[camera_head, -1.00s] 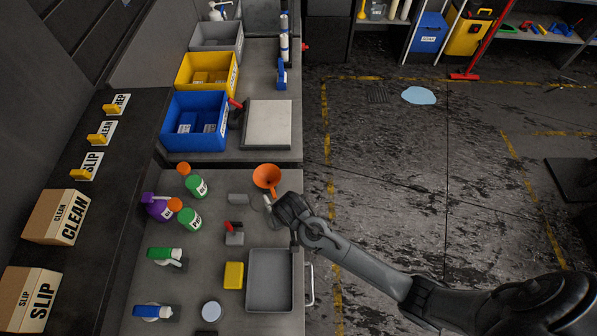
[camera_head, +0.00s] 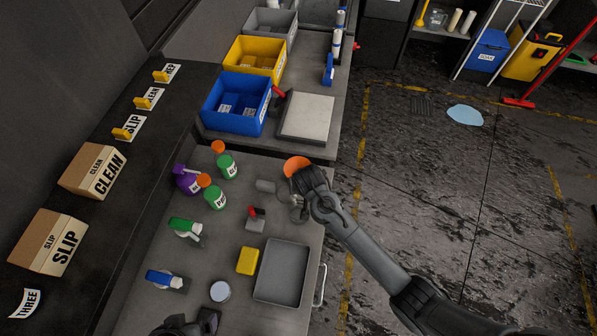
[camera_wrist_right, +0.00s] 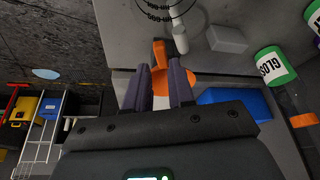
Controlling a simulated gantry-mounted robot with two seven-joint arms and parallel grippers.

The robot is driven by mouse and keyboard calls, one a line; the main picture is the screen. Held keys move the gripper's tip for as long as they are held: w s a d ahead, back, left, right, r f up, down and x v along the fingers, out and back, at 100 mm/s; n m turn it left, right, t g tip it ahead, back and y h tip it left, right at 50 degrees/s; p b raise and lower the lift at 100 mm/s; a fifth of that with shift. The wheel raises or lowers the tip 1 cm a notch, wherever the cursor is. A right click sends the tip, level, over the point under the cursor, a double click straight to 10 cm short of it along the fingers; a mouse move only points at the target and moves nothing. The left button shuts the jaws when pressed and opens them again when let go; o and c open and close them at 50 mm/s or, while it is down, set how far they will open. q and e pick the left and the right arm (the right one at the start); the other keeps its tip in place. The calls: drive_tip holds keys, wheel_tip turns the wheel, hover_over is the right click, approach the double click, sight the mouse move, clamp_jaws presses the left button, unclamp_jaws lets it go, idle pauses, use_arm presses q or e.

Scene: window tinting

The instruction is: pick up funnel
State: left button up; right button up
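The orange funnel (camera_head: 296,164) is at the far right of the near worktop, partly hidden by my right gripper (camera_head: 304,186). In the right wrist view, the fingers of my right gripper (camera_wrist_right: 163,72) are apart on either side of the funnel. Its narrow orange part (camera_wrist_right: 160,52) shows between the fingertips and its wide part (camera_wrist_right: 205,86) shows behind the right finger. Contact cannot be made out. My left gripper (camera_head: 190,324) is only partly in view at the bottom edge of the head view, and its fingers are unclear.
A clear marked vessel (camera_wrist_right: 165,10) and a small white item (camera_wrist_right: 180,38) are close to the fingertips. Spray bottles (camera_head: 214,195) stand to the left. A grey tray (camera_head: 282,272) and a yellow block (camera_head: 247,261) lie nearer. A blue bin (camera_head: 237,103) is behind.

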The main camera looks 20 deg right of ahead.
drive_tip(key=shift+x, duration=2.45)
drive_tip(key=shift+a, duration=0.1)
drive_tip(key=shift+c, duration=0.3)
clamp_jaws()
